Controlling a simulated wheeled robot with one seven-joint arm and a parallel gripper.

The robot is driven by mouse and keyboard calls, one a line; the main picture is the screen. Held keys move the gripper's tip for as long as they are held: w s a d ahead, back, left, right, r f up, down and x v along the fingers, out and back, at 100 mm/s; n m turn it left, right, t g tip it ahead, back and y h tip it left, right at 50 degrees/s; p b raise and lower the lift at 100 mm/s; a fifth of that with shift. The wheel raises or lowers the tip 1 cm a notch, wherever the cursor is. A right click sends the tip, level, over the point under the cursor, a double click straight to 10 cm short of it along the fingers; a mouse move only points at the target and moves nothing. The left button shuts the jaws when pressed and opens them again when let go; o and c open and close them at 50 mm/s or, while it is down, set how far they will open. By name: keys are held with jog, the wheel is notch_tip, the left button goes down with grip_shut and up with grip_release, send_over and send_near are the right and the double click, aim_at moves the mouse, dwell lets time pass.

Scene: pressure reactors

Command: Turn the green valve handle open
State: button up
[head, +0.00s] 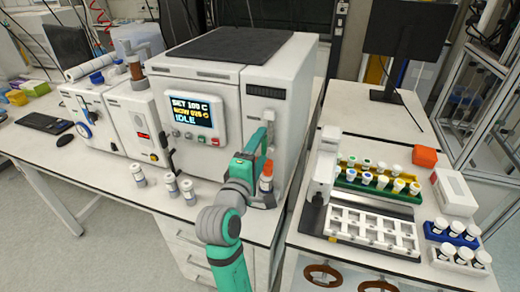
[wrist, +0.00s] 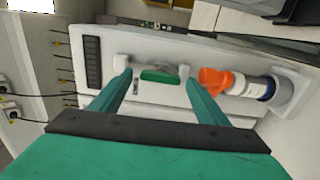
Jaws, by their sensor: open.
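The green valve handle (wrist: 160,76) is a short bar on the white front panel of the reactor (head: 236,78), in the upper middle of the wrist view. My gripper (wrist: 158,84) is open, with one teal finger on each side of the handle. The fingertips look close to the panel, and I cannot tell whether they touch the handle. In the head view my gripper (head: 262,148) is in front of the reactor's right part and hides most of the handle area.
An orange-capped bottle (wrist: 240,85) sits in a holder on the panel, close beside the right finger. Small vials (head: 172,186) stand on the bench in front of the reactor. A white rack (head: 372,230) and vial trays are on the right bench.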

jog(key=v, duration=1)
jog(key=shift+s+f, duration=0.1)
jog(key=s+f+m+y, duration=0.15)
jog(key=s+f, duration=0.25)
jog(key=f, duration=0.4)
jog(key=s+f+m+g+y, duration=0.1)
jog(key=s+f+y, duration=0.1)
jog(key=s+f, duration=0.35)
jog(key=s+f+m+y, duration=0.2)
jog(key=f, duration=0.8)
jog(key=s+d+f+m, duration=0.2)
jog(key=s+m, duration=0.3)
jog(key=s, duration=0.7)
jog(key=s+d+f+m, duration=0.2)
jog(key=s+m, duration=0.3)
jog(key=s, duration=0.8)
jog(key=shift+s+f+g, duration=0.25)
jog(key=shift+f+g, duration=0.15)
jog(key=shift+f, duration=0.25)
